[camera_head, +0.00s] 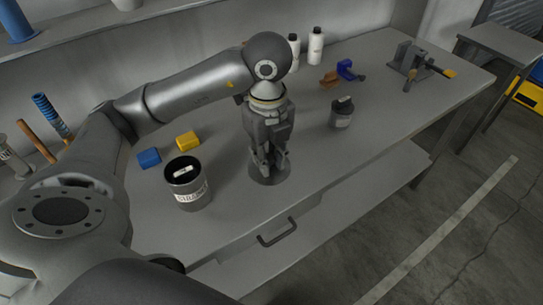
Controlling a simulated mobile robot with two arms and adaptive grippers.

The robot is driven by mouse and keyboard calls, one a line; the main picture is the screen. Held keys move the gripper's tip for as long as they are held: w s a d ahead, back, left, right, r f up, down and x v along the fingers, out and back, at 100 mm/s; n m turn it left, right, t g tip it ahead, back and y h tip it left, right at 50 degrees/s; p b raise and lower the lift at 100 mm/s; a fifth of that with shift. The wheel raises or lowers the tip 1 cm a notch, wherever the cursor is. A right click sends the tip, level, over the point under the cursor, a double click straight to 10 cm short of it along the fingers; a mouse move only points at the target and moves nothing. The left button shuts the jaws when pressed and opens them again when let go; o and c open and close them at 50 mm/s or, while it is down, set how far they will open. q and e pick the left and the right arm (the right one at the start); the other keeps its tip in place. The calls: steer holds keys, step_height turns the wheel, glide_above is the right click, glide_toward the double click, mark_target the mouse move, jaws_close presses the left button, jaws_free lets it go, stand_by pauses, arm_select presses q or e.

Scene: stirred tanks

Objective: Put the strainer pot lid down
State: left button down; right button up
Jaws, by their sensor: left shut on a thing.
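The strainer pot (187,182) is a dark open pot with a white label, standing on the bench left of my left gripper. A small white item shows inside its mouth. The pot lid (268,179) is a dark grey disc under my left gripper (268,163). My left gripper points down and is shut on the lid, and its fingers hide the lid's middle. The lid is flat, at or just above the bench top; I cannot tell whether it touches. My right gripper is not in view.
A blue block (149,158) and a yellow block (188,141) lie behind the pot. A small dark jar (341,113) stands to the right. White bottles (316,46), a blue clamp-like item (347,70) and a grey fixture (408,60) are farther back. Bench room is clear right of the lid.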

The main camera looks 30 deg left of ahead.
arm_select(q)
steer(key=shift+w+a+n, duration=0.1)
steer(key=shift+n, duration=0.2)
steer(key=w+a+f+p, duration=0.1)
steer(key=w+a+f, duration=0.1)
steer(key=w, duration=0.1)
steer(key=w+a+f, duration=0.2)
steer(key=w+f, duration=0.1)
steer(key=w, duration=0.1)
steer(key=w+a+f+p, duration=0.1)
steer(key=w+a+f, duration=0.1)
steer(key=w+f, duration=0.1)
steer(key=shift+w+a+f+p, duration=0.15)
steer(key=shift+w+a+p, duration=0.15)
steer(key=shift+w, duration=0.05)
steer(key=shift+w+a+f, duration=0.3)
steer(key=shift+w+f, duration=0.25)
steer(key=shift+f, duration=0.2)
step_height(320, 180, down, 2)
steer(key=shift+f+p, duration=0.15)
steer(key=shift+p, duration=0.75)
steer(key=shift+f, duration=0.4)
